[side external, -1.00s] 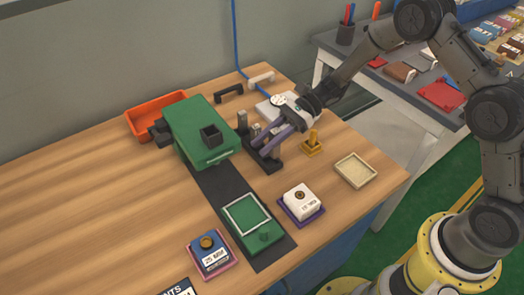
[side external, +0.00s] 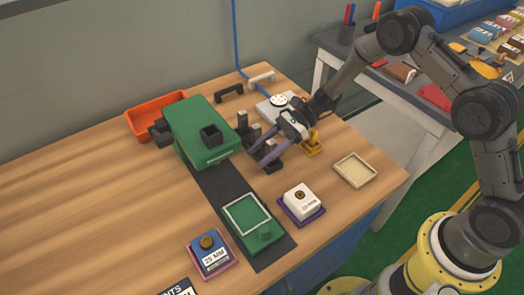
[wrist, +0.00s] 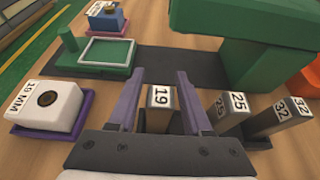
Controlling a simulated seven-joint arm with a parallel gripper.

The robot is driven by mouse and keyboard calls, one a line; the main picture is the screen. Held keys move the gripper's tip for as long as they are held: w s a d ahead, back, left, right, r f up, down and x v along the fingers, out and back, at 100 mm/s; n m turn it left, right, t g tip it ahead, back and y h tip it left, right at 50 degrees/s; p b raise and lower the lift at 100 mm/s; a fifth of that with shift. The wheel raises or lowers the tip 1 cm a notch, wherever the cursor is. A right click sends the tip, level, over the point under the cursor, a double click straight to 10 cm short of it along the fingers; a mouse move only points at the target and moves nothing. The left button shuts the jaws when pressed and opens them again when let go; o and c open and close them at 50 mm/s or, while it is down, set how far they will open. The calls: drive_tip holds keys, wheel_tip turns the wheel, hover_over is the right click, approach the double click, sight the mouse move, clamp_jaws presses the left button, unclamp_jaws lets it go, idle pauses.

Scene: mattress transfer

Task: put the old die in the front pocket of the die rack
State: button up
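A grey block marked 19 (wrist: 160,97) stands between the spread purple fingers of my gripper (wrist: 160,90) in the wrist view, with a gap on each side. My gripper (side external: 262,157) is open over the front end of the dark die rack (side external: 274,167) in the side view. The 19 block stands in line with the dies marked 25 (wrist: 232,110) and 32 (wrist: 280,118). Its foot is hidden by my gripper, so I cannot tell how deep it sits in the front pocket.
A green press (side external: 198,128) stands left of the rack, with a green framed tray (side external: 247,215) in front. A white 19 MM block (side external: 300,198), a blue 25 MM block (side external: 212,258), a yellow stamp-like piece (side external: 312,146) and a shallow beige tray (side external: 355,170) surround it. Bare wood lies at left.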

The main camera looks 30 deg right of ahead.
drive_tip(key=shift+o, duration=0.4)
drive_tip(key=shift+r, duration=0.2)
drive_tip(key=v, duration=1.2)
drive_tip(key=s+r+n+h, duration=0.6)
drive_tip(key=s+r+n, duration=0.2)
drive_tip(key=s+r, duration=0.45)
drive_tip(key=s+d+r+n+t+h, duration=0.2)
drive_tip(key=s+d+n+h, duration=0.1)
drive_tip(key=s, duration=0.5)
drive_tip(key=s+d+r+n+t+h, duration=0.2)
drive_tip(key=s+d+n+t+h, duration=0.1)
drive_tip(key=s+n, duration=0.4)
drive_tip(key=shift+s+d+t+h, duration=0.3)
drive_tip(key=shift+s+d+h, duration=0.4)
drive_tip(key=shift+s+d, duration=0.15)
